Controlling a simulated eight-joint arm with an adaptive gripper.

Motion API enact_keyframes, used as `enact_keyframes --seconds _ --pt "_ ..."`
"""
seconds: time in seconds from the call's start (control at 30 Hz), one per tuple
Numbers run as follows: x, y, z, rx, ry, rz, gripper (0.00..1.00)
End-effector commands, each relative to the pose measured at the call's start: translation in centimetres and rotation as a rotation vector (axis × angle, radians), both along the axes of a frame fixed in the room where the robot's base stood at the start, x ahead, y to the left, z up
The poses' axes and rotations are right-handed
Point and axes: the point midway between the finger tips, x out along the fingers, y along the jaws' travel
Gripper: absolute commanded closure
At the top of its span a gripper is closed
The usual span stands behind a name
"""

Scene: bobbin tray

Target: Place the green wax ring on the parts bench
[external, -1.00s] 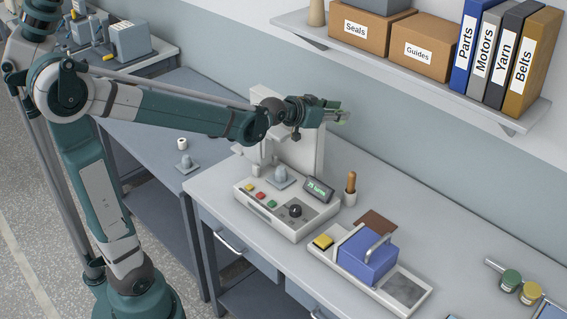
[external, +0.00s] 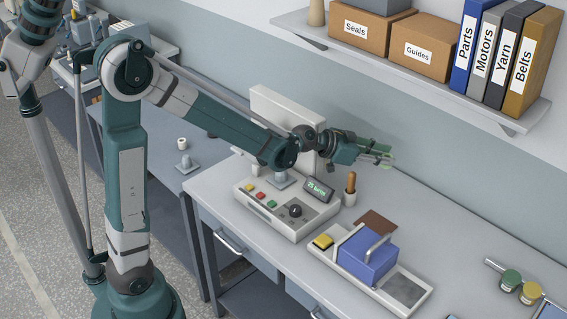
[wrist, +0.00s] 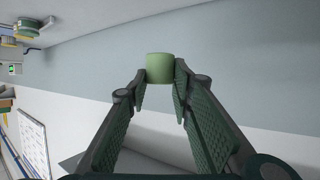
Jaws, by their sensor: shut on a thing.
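The green wax ring (wrist: 160,68) is a pale green, short round piece between my fingertips in the wrist view. In the external view it is a small pale green shape (external: 387,163) at the end of my gripper (external: 374,152). My gripper, also in the wrist view (wrist: 161,82), is shut on the ring and holds it up above the grey bench (external: 430,215), near the wall. Which surface is the parts bench is not marked; this long grey bench and a lower blue-grey table (external: 165,150) at the left both show.
A control box (external: 285,207) with coloured buttons, a wood-handled tool in a cup (external: 350,188) and a tray (external: 405,292) with a blue block (external: 367,258) stand on the bench. Jars (external: 510,280) are at the right. A shelf (external: 420,68) with boxes and binders overhangs.

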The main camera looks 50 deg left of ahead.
Motion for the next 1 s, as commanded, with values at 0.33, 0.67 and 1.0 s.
enact_keyframes --seconds 0.33,0.67,1.0 --pt "-1.9 -8.1 -3.6 0.0 -0.001 -0.278 0.86" --pt "-5.7 -16.6 -5.9 0.001 -0.001 -0.612 0.86" --pt "-9.5 -22.0 -6.5 0.002 -0.003 -0.868 0.86"
